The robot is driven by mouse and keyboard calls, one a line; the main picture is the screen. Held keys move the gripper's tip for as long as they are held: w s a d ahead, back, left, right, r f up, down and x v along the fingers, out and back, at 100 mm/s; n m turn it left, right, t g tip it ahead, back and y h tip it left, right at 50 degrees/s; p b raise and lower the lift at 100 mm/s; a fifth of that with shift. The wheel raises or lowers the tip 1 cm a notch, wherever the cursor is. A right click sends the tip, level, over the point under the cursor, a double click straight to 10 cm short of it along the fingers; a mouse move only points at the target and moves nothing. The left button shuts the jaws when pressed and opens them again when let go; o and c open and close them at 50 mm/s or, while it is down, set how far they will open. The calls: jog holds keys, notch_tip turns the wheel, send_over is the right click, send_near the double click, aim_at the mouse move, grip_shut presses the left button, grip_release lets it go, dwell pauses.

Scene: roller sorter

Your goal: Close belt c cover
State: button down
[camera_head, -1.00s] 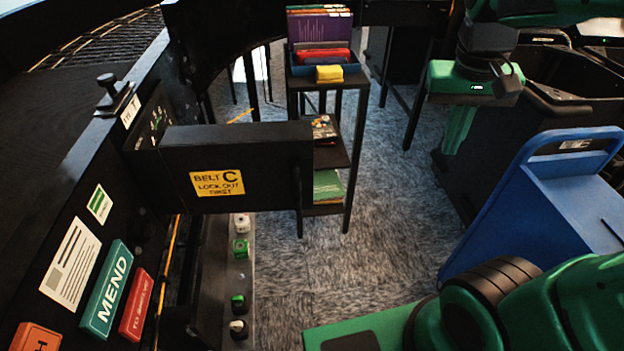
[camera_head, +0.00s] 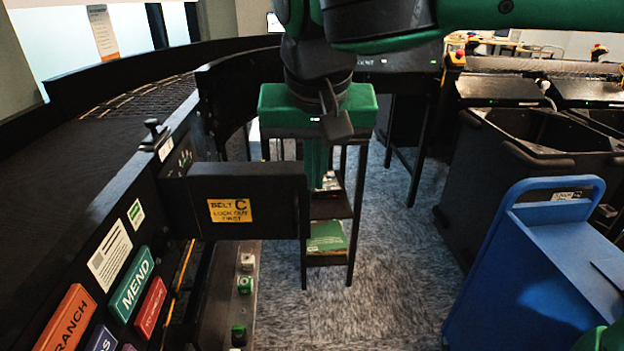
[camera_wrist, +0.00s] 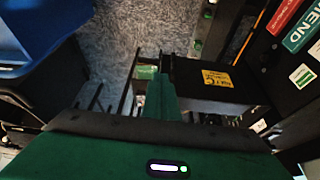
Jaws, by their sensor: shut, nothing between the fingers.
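The belt C cover (camera_head: 275,205) is a black panel with a yellow "BELT C LOCK OUT FIRST" label. It sticks out to the right from the sorter's side wall, standing open. It also shows in the wrist view (camera_wrist: 190,90), right of my fingers. My gripper (camera_head: 316,182) points down just beyond the cover's free right end in the head view, with green fingers together and empty. In the wrist view the fingers (camera_wrist: 158,82) are close beside the cover's free end; I cannot tell whether they touch it.
A narrow black shelf stand (camera_head: 330,208) is behind my gripper, partly hidden by it. A blue cart (camera_head: 500,270) and black bins (camera_head: 490,165) stand at right. Buttons (camera_head: 245,285) line a rail below the cover. Carpet is clear between stand and cart.

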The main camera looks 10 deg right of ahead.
jog(key=w+f, duration=0.7)
jog(key=f, duration=0.1)
dwell(0.4)
